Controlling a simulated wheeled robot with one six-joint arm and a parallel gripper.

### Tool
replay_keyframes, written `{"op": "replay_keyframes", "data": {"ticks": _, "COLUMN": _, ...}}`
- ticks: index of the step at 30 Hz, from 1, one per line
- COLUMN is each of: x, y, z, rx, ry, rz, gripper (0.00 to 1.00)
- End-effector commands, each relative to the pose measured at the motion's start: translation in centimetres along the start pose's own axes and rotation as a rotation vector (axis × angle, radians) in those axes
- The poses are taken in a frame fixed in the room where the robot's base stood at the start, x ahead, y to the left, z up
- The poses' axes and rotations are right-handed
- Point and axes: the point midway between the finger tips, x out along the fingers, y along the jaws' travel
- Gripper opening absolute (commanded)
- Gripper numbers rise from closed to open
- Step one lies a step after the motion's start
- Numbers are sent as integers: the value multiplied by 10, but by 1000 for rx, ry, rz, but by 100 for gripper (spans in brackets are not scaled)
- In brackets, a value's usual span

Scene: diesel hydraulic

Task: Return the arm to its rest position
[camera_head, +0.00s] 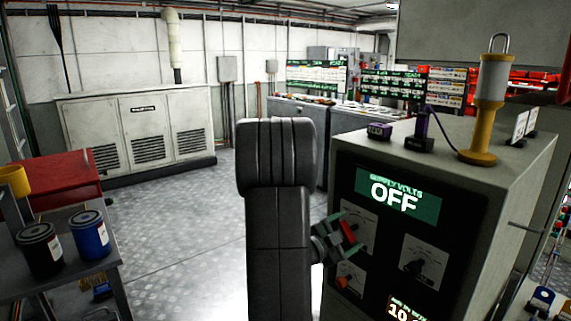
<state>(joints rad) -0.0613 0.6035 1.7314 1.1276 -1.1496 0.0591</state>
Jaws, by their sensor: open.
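My arm rises upright in the middle of the view, with its dark grey links (277,220) covering part of the floor and the panel's left edge. My gripper (348,236) sticks out to the right from behind the arm, in front of the control cabinet's black panel (375,270). Its greenish fingers look apart. A red part (347,231) shows between or just behind the fingers; I cannot tell whether they touch it. The panel's green display (397,197) reads "OFF". A dial (425,262) sits to the right of the gripper.
The control cabinet (450,165) stands close on the right, with a yellow-based lamp (485,120) on top. A table (75,265) with two cans (40,250) is at left. A grey louvred unit (140,128) stands along the back wall. The metal floor (180,225) between is open.

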Motion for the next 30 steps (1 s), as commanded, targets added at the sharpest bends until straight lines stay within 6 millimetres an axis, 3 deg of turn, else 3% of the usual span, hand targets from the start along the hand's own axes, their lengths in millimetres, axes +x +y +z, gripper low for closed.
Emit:
{"op": "replay_keyframes", "data": {"ticks": 1, "x": 12, "y": 1, "z": -1, "rx": 1, "ry": 4, "rz": 3, "gripper": 80}}
{"op": "replay_keyframes", "data": {"ticks": 30, "x": 7, "y": -1, "z": 0, "rx": 972, "ry": 0, "rz": -1, "gripper": 80}}
